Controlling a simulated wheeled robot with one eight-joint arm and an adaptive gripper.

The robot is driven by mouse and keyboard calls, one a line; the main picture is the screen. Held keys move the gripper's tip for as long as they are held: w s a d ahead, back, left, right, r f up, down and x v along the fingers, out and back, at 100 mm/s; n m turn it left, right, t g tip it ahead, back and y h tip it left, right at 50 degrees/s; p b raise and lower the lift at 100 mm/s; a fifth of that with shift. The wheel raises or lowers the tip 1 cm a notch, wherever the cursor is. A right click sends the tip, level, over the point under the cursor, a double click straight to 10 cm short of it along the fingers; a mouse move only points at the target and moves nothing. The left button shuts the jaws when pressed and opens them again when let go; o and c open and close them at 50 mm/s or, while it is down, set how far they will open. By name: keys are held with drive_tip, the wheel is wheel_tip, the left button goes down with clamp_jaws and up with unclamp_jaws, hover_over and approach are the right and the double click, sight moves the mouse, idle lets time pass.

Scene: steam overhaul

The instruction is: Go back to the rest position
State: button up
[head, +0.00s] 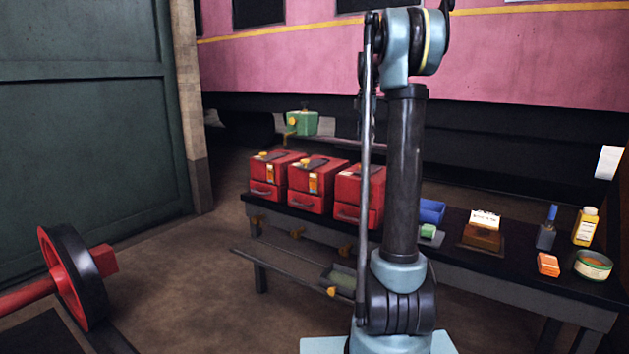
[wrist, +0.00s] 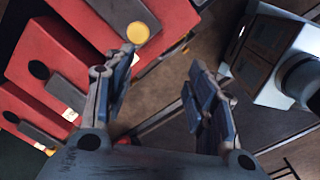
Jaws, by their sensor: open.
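My gripper (wrist: 160,62) shows in the wrist view with its two fingers spread apart and nothing between them. In the head view I cannot make it out; my upright arm stands in front of the bench and hides part of it. In the wrist view, red boxes lie beyond the left finger, and bare floor shows between the fingers. The red boxes (head: 313,183) stand in a row on the dark bench (head: 460,262) in the head view, each with a drawer-like front and handle.
A red wheel (head: 75,275) stands at left. Floor between is clear.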

drive_tip(key=s+a+f+m, duration=0.1)
drive_tip(key=s+f+m, duration=0.2)
drive_tip(key=s, duration=0.6)
drive_tip(key=s+a+f+m+t, duration=0.1)
drive_tip(key=s+a+f+m, duration=0.15)
drive_tip(key=s, duration=0.65)
drive_tip(key=s+a+f+m, duration=0.1)
drive_tip(key=s+f+m, duration=0.3)
drive_tip(key=s, duration=0.5)
drive_tip(key=s+a+f+m+t, duration=0.1)
drive_tip(key=s+f+m, duration=0.7)
drive_tip(key=s+f, duration=1)
drive_tip(key=shift+s+a, duration=0.15)
drive_tip(key=shift+s, duration=0.05)
drive_tip(key=shift+f, duration=0.1)
drive_tip(key=shift+w+f, duration=0.2)
drive_tip(key=shift+w, duration=0.25)
